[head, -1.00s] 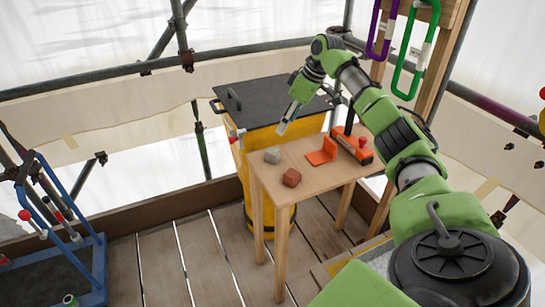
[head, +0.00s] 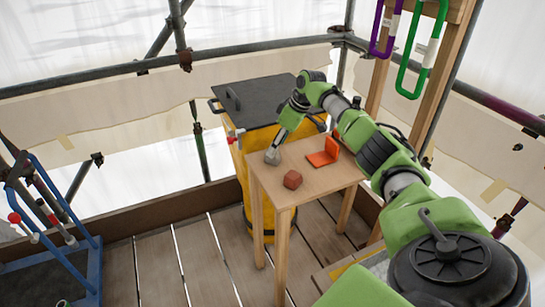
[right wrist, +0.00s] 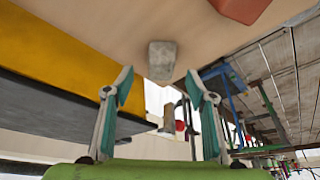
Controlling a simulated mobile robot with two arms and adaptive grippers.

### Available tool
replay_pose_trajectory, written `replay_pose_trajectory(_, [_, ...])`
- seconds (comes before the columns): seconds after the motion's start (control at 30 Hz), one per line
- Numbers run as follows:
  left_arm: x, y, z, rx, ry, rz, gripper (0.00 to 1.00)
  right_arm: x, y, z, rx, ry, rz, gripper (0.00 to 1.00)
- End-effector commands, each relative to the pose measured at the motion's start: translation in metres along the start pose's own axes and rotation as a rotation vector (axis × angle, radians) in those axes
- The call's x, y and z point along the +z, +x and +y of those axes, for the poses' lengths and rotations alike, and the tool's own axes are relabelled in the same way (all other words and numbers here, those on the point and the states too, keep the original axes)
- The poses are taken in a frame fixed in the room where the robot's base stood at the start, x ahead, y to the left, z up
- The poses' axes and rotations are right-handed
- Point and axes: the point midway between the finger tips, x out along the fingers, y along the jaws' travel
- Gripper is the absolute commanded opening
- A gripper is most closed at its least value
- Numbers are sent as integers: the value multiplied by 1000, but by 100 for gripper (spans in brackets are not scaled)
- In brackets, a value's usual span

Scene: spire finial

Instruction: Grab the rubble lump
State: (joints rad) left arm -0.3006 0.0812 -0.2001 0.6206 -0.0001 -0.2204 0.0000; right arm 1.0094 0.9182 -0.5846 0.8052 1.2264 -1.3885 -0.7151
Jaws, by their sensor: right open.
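The grey rubble lump (head: 271,158) sits on the small wooden table (head: 318,178), near its left corner. My right gripper (head: 277,148) reaches down to it from above, and the fingers partly cover it in the head view. In the right wrist view the lump (right wrist: 161,58) lies centred at the fingertips of the open gripper (right wrist: 159,76), with a gap visible on both sides. I cannot tell whether the tips reach past it. My left gripper is not in view.
A reddish-brown lump (head: 292,180) lies nearer the table's front edge. An orange angled piece (head: 323,153) stands further right on it. A yellow bin (head: 258,140) with a dark lid (head: 262,99) stands right behind the table. A blue-framed cart (head: 60,205) is at the left.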

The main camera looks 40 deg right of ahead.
Motion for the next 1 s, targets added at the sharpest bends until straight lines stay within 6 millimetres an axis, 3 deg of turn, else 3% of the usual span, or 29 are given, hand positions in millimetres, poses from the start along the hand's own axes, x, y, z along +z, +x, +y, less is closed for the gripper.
replay_pose_trajectory(0.23, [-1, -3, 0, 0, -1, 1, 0, -2, 37, -2, -3, 0, -1, 51])
replay_pose_trajectory(0.57, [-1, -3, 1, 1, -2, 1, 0, -2, 46, -1, 0, -1, 0, 51])
replay_pose_trajectory(0.6, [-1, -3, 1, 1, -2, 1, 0, -2, 46, -1, 0, -1, 0, 49])
replay_pose_trajectory(0.77, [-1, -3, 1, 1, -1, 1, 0, -1, 46, -1, 0, -1, 0, 7])
replay_pose_trajectory(1.0, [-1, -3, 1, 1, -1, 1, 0, -2, 46, -1, 0, -1, 1, 4])
